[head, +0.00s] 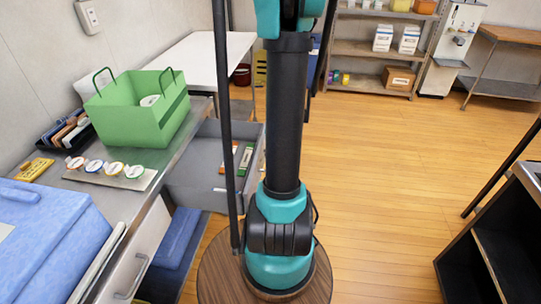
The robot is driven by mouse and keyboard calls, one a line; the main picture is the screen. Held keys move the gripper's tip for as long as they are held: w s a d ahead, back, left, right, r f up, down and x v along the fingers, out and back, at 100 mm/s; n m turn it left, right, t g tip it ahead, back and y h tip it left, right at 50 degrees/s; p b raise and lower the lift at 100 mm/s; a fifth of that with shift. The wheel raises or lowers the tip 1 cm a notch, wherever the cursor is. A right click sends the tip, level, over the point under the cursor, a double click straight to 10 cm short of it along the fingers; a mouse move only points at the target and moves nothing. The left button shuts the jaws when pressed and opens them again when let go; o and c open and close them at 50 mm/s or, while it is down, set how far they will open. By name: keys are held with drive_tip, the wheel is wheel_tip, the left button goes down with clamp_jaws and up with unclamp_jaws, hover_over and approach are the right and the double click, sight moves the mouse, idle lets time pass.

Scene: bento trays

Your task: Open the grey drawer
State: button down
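The grey drawer (190,199) is at the left of my arm in the head view. It stands pulled out from under the counter, so its inside shows. A green item and a reddish item lie in it. My arm's dark post covers part of the drawer, and its far right end is close behind the arm. My gripper is out of view; the arm runs up past the top edge of the picture.
A green bag (135,118), small round-lidded cups on a board, and a blue cooler (50,245) stand on the counter. A closed cabinet front with a handle (132,278) is below. Wooden floor (400,170) is clear at right; a black shelf unit stands lower right.

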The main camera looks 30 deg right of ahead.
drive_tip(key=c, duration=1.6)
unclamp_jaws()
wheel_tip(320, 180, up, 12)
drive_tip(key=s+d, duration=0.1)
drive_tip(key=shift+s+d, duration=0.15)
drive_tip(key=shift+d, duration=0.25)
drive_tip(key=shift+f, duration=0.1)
